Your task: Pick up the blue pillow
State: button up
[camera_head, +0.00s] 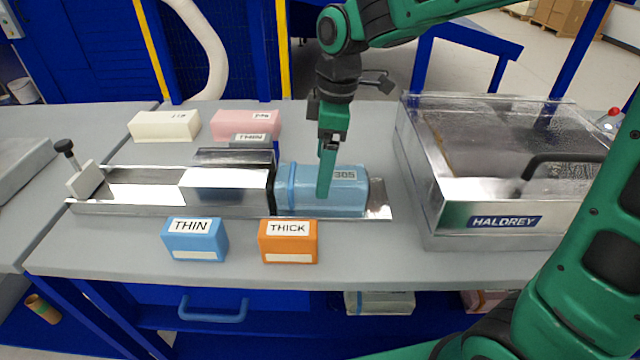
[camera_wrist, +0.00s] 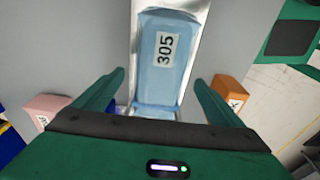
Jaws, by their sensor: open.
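The blue pillow (camera_head: 345,196) is a light blue block with a white label reading 305. It lies at the right end of a shiny metal tray (camera_head: 380,212) on the grey table. In the wrist view the blue pillow (camera_wrist: 163,62) lies ahead of and between the fingers, along the metal strip. My gripper (camera_head: 326,190) points down at the pillow, one finger showing in front of it in the head view. In the wrist view my gripper (camera_wrist: 160,88) has its fingers spread wide, with nothing held. I cannot tell whether a finger touches the pillow.
A metal press block (camera_head: 228,186) stands left of the pillow. A blue THIN block (camera_head: 195,240) and an orange THICK block (camera_head: 289,242) stand in front. White (camera_head: 163,126) and pink (camera_head: 240,122) blocks lie behind. A metal HALDREY box (camera_head: 500,200) stands at right.

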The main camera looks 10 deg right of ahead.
jog(key=shift+a+f, duration=0.15)
jog(key=shift+f, duration=1.05)
jog(key=shift+a+f, duration=0.1)
jog(key=shift+f, duration=1.05)
jog(key=c, duration=1.1)
jog(key=shift+r, duration=0.1)
